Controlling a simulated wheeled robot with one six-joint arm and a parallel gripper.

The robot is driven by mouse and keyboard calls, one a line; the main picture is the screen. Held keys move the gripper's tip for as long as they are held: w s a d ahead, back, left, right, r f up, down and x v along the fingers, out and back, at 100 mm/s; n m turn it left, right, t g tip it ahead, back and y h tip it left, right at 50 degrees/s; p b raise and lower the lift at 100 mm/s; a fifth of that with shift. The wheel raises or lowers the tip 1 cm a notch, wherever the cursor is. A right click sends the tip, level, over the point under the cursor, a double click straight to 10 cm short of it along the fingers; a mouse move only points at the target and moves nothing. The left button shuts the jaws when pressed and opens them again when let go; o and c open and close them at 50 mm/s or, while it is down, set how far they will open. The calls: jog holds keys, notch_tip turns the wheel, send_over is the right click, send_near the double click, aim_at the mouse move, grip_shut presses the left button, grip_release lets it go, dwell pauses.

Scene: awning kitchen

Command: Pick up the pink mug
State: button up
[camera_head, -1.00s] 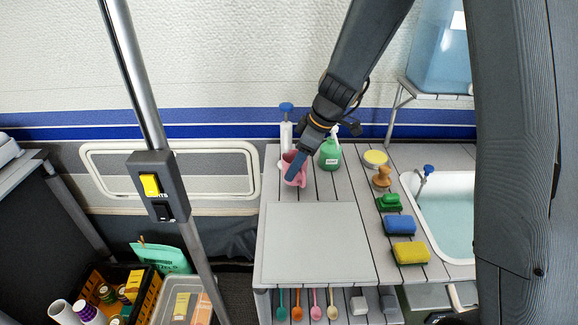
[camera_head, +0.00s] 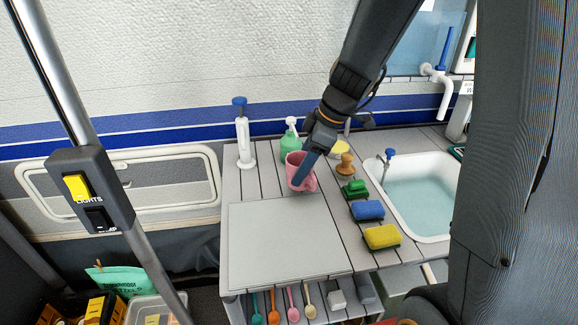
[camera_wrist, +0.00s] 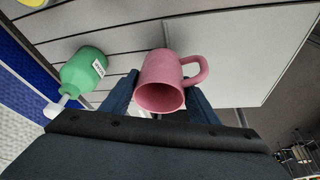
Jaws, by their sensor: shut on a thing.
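The pink mug (camera_head: 297,172) is at the back of the slatted counter, behind the grey board, in the head view. My gripper (camera_head: 303,178) reaches down to it from the upper right, one blue finger showing across the mug's front. In the wrist view the mug (camera_wrist: 160,82) sits between my gripper's two blue fingers (camera_wrist: 160,100), its mouth facing the camera and its handle pointing right. The gripper is shut on the mug's body. I cannot tell for sure whether the mug's base touches the counter.
A green soap bottle (camera_head: 291,142) stands close behind the mug, and a white pump (camera_head: 244,140) is to its left. A wooden-handled brush (camera_head: 345,164), green scrubber (camera_head: 355,189), blue sponge (camera_head: 367,210) and yellow sponge (camera_head: 382,237) line the sink (camera_head: 420,200). The grey board (camera_head: 285,245) is bare.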

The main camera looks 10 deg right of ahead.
jog(key=shift+s+d+b, duration=0.25)
jog(key=shift+s+d, duration=0.15)
jog(key=shift+d, duration=0.35)
jog(key=shift+s+d+b, duration=0.2)
jog(key=shift+s+d, duration=0.15)
jog(key=shift+d, duration=0.4)
dwell(1.3)
